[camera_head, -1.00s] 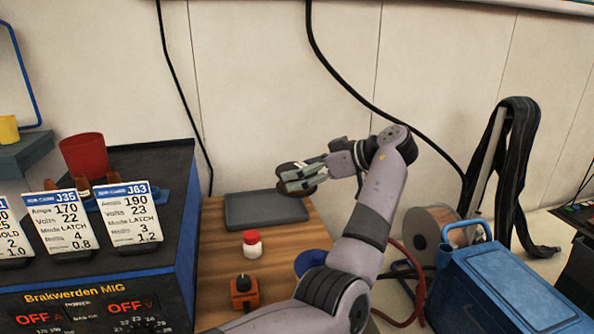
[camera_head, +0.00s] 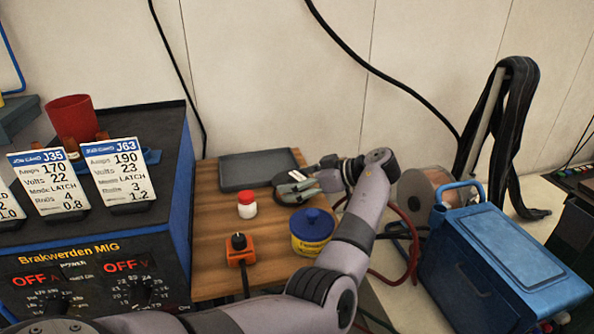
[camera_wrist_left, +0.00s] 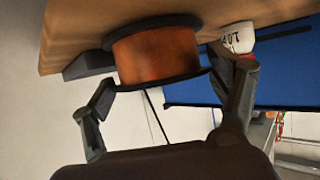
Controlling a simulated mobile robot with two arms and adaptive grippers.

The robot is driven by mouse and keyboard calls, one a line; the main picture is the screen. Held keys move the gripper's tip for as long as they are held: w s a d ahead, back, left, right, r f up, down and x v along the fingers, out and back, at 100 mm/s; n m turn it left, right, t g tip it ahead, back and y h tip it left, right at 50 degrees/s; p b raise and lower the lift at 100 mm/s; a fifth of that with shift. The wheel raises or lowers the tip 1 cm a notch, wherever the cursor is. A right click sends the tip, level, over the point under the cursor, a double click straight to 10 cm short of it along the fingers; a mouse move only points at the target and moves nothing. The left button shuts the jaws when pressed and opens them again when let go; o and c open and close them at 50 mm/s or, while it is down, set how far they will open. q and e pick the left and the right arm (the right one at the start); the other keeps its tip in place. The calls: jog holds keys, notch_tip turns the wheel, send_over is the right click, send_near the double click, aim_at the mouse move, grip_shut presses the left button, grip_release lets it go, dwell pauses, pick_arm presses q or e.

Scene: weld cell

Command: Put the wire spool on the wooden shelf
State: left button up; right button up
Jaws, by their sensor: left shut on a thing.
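The wire spool (camera_wrist_left: 155,58) has copper-coloured wire between dark flanges. My left gripper (camera_head: 298,186) is shut on it, with a finger on either side in the left wrist view (camera_wrist_left: 170,88). In the head view the spool (camera_head: 284,178) shows as a dark disc, partly hidden by the fingers. The shelf's wood also shows beside the spool in the left wrist view (camera_wrist_left: 75,22). I cannot tell whether the spool touches the wood. My right gripper is not in view.
On the shelf are a grey tray (camera_head: 256,169), a red-capped white jar (camera_head: 246,206), an orange box (camera_head: 238,252) and a blue-lidded yellow tin (camera_head: 311,236). The blue-sided welder (camera_head: 182,215) borders the left. A larger reel (camera_head: 416,190) and blue case (camera_head: 510,262) stand right.

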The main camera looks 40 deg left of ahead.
pick_arm(q)
jog(key=o, duration=1.9)
jog(key=shift+f, duration=0.15)
jog(key=v, duration=1.2)
